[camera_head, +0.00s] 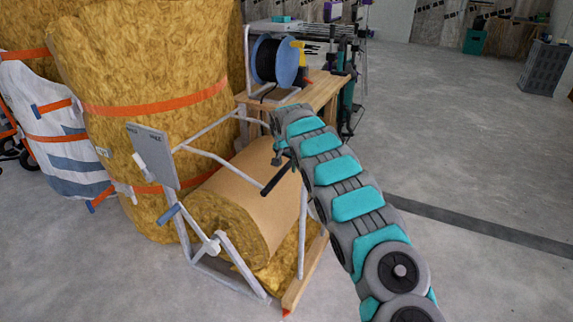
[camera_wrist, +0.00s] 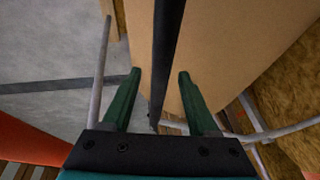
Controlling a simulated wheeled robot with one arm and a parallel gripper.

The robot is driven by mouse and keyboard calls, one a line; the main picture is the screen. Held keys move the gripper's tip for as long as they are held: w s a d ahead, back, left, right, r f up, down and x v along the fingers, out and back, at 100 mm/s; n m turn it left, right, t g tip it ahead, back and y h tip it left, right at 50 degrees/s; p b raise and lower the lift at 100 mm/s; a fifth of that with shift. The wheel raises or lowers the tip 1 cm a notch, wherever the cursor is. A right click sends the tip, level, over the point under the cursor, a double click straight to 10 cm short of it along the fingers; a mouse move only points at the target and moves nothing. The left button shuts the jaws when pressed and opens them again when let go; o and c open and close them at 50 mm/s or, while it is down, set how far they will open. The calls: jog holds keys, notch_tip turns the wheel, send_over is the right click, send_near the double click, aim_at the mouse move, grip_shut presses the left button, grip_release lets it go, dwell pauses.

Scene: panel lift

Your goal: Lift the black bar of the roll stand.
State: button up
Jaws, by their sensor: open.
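The roll stand (camera_head: 236,262) is a grey metal frame holding a roll of yellow insulation with a brown paper face (camera_head: 262,185). Its black bar (camera_head: 276,180) shows as a short dark length beside my gripper (camera_head: 281,153) in the head view. In the wrist view the black bar (camera_wrist: 168,40) runs from the top edge down between the two green fingers of my gripper (camera_wrist: 160,74). The fingers are apart, one on each side of the bar, with gaps showing. My wrist hides part of the bar in the head view.
Tall insulation rolls (camera_head: 150,60) with orange straps stand behind and left. A wooden bench (camera_head: 318,90) with a blue cable reel (camera_head: 275,61) is behind the stand. A grey bin (camera_head: 543,68) stands far right. The concrete floor at right is clear.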

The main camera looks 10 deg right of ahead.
grip_shut()
dwell(0.5)
dwell(0.9)
